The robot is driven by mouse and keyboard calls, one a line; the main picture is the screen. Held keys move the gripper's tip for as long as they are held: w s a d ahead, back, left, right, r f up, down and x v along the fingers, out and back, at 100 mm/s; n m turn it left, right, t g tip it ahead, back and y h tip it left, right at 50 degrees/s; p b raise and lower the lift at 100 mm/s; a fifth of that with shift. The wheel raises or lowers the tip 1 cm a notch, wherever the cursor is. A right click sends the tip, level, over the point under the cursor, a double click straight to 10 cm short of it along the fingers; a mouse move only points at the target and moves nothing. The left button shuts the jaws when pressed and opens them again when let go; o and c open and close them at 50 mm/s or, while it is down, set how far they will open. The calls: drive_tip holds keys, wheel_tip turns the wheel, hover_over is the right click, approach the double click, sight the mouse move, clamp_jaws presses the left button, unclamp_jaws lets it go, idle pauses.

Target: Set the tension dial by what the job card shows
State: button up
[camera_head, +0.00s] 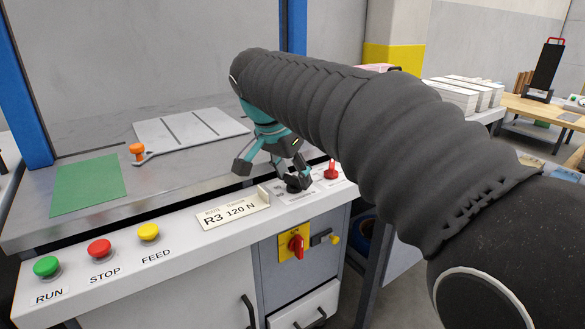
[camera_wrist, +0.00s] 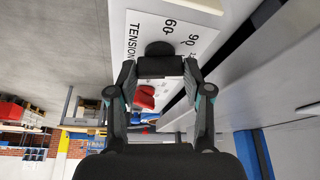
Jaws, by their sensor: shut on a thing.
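The job card (camera_head: 232,210) stands on the sloped front panel and reads "R3 120 N". The black tension dial (camera_head: 298,184) is on the same panel to the right of the card, partly hidden by my gripper (camera_head: 284,172). In the wrist view the dial's dark knob (camera_wrist: 158,48) sits on a white plate (camera_wrist: 145,28) marked "TENSION", with 60 and 90 readable. My gripper (camera_wrist: 160,68) is shut on the dial, one finger on each side. The rest of the scale and the dial's pointer are hidden or too small to read.
A red lever (camera_head: 331,170) stands just right of the dial. Green RUN (camera_head: 46,266), red STOP (camera_head: 99,248) and yellow FEED (camera_head: 148,232) buttons line the left of the panel. A red rotary switch (camera_head: 296,245) is below. My arm covers much of the right side.

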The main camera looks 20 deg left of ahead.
drive_tip(key=shift+w+m+g+h, duration=0.1)
drive_tip(key=shift+m+g+h, duration=0.3)
drive_tip(key=shift+m, duration=1.1)
drive_tip(key=o, duration=1.2)
drive_tip(key=shift+c, duration=0.2)
drive_tip(key=v, duration=1.2)
drive_tip(key=shift+a, duration=0.25)
drive_tip(key=shift+f, duration=0.1)
drive_tip(key=shift+d, duration=0.15)
